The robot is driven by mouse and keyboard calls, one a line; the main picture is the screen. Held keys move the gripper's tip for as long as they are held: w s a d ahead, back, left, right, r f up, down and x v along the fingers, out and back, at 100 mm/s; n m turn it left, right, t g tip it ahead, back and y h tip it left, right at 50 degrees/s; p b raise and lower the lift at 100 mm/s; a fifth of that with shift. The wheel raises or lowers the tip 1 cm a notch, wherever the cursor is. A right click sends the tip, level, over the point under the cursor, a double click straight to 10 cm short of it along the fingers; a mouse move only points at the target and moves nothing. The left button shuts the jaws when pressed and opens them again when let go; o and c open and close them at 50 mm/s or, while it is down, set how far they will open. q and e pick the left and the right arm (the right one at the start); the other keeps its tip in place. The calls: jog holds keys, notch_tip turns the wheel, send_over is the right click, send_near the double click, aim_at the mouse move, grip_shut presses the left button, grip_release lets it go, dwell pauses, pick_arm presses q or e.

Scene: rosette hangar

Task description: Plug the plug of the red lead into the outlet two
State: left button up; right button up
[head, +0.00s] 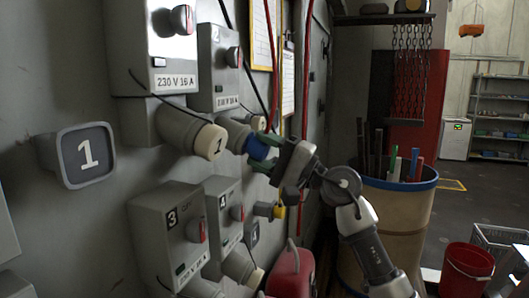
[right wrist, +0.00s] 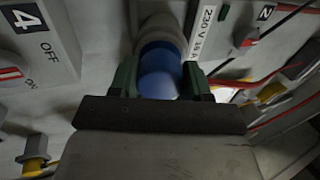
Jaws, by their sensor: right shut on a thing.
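My right gripper (head: 260,153) is shut on a blue plug (head: 257,147), with one green finger on each side of it. The plug is at the mouth of the grey socket of outlet two (head: 233,132), under the box marked 2 (head: 217,65). In the right wrist view the blue plug (right wrist: 160,78) lies between the fingers (right wrist: 159,84) and its far end meets the grey socket collar (right wrist: 161,32). I cannot tell how deep it sits. A red cable (head: 272,85) hangs down behind the gripper; its join to the plug is hidden. My left gripper is out of view.
Outlet one (head: 203,140) is close on the left. Boxes 3 (head: 172,230) and 4 (head: 224,212) sit below, with a yellow-ended connector (head: 278,211) near them. A red canister (head: 291,270), a bin (head: 405,210) and a red bucket (head: 467,268) stand to the right.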

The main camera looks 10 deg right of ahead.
jog(key=shift+w+a+r, duration=0.15)
jog(key=shift+w+a, duration=0.05)
jog(key=shift+a, duration=0.1)
jog(key=o, duration=1.3)
jog(key=shift+c, duration=0.2)
